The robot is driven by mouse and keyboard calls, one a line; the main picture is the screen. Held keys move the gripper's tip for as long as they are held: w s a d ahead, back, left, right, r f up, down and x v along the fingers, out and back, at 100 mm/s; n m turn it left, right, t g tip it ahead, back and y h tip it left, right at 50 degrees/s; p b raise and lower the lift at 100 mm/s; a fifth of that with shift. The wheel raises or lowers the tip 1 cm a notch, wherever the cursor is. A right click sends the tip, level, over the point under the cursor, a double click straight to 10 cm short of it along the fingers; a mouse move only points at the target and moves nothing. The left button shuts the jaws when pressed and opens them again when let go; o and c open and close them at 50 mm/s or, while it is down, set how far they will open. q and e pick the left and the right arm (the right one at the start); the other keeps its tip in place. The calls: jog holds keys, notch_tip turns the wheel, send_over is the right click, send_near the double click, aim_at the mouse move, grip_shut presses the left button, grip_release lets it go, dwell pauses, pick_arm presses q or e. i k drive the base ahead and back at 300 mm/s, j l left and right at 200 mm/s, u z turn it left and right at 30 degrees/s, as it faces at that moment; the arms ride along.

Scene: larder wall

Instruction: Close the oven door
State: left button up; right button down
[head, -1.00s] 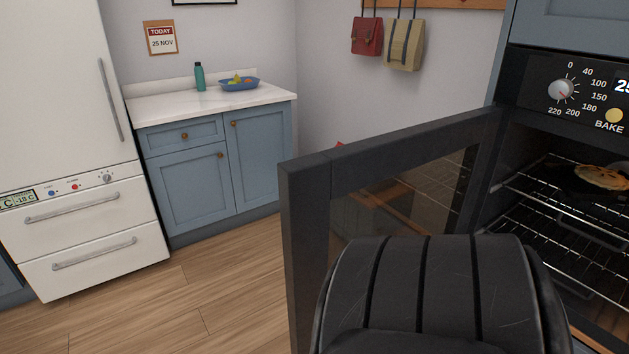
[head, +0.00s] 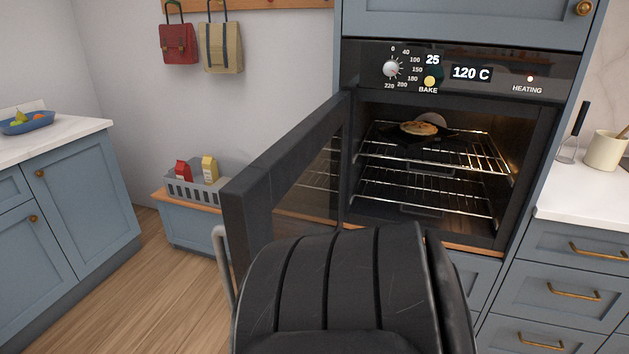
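The oven door (head: 262,187) stands wide open, hinged at the left side of the oven (head: 447,175) and swung out toward me. Its grey handle (head: 222,270) shows on the door's outer left side. Inside the lit oven a pie (head: 419,128) sits in a dark pan on the upper rack (head: 470,158). A large black ribbed part of my own body fills the bottom middle and hides the door's lower part. Neither my left nor my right gripper can be seen.
A bench (head: 190,235) with a grey crate (head: 193,190) of packets stands beyond the door. Blue cabinets (head: 85,210) are at left. Blue drawers (head: 565,288) under a white counter are at right, with a utensil crock (head: 605,151). Wood floor (head: 165,300) is free at left.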

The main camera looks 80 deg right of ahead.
aim_at(296, 187)
jog(key=i+z, duration=0.1)
jog(key=z, duration=0.35)
jog(key=i+z, duration=0.15)
jog(key=z, duration=0.25)
jog(key=i+z, duration=0.15)
jog(key=z, duration=0.3)
jog(key=i+z, duration=0.1)
jog(key=z, duration=0.35)
jog(key=i+z, duration=0.15)
jog(key=z, duration=0.3)
jog(key=i+j+z, duration=0.15)
jog(key=z, duration=0.25)
jog(key=i+j+z, duration=0.15)
jog(key=z, duration=0.3)
jog(key=i+j+z, duration=0.1)
jog(key=z, duration=0.3)
